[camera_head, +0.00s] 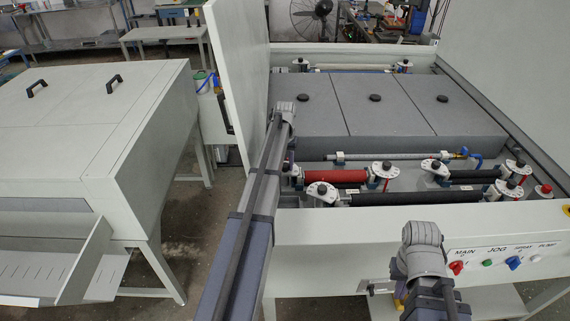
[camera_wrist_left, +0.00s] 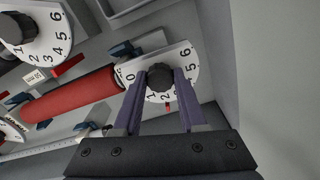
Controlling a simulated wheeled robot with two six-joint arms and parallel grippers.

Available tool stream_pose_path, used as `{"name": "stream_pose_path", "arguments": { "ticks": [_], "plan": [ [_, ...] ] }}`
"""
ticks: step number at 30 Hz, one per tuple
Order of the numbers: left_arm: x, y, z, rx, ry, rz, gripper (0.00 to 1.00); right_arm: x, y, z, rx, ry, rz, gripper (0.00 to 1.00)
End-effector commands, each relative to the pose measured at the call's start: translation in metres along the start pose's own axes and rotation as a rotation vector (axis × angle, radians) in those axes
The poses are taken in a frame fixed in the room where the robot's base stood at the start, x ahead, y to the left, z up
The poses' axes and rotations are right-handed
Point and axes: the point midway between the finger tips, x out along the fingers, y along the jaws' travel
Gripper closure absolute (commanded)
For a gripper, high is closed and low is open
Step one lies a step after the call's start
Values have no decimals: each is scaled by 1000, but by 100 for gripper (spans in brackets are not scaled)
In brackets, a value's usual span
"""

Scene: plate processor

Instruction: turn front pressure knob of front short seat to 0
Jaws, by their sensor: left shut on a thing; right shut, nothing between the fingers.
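The knob (camera_wrist_left: 160,77) is a small black one on a white dial plate (camera_wrist_left: 184,57) with numbers, at the end of a red roller (camera_wrist_left: 70,97) in the left wrist view. A red mark (camera_wrist_left: 168,107) stands beside the dial's rim, near the 2. The two dark fingers of my left gripper (camera_wrist_left: 160,84) are shut on the knob, one on each side. In the head view my left arm reaches over the machine's front edge to the left end of the red roller (camera_head: 334,176) and hides the knob. My right arm shows lower right; its gripper is hidden.
Another numbered dial with a black knob (camera_wrist_left: 17,27) is at the upper left in the wrist view. In the head view, dials and a black roller (camera_head: 415,198) lie close by. A raised white panel (camera_head: 236,65) stands left of my left arm. Switches (camera_head: 513,263) line the front.

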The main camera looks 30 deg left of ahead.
Motion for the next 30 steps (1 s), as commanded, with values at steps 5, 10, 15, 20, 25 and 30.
{"name": "stream_pose_path", "arguments": {
  "ticks": [5,10,15,20,25,30],
  "plan": [
    [0,0,0,-166,0,0,100,0,0,0,0,0,0,100],
    [0,0,0,-328,0,0,100,0,0,0,0,0,0,100],
    [0,0,0,-490,0,0,100,0,0,0,0,0,0,100],
    [0,0,0,-641,0,0,100,0,0,0,0,0,0,100],
    [0,0,0,-803,0,0,100,0,0,0,0,0,0,100],
    [0,0,0,-964,0,0,100,0,0,0,0,0,0,100]
  ]
}}
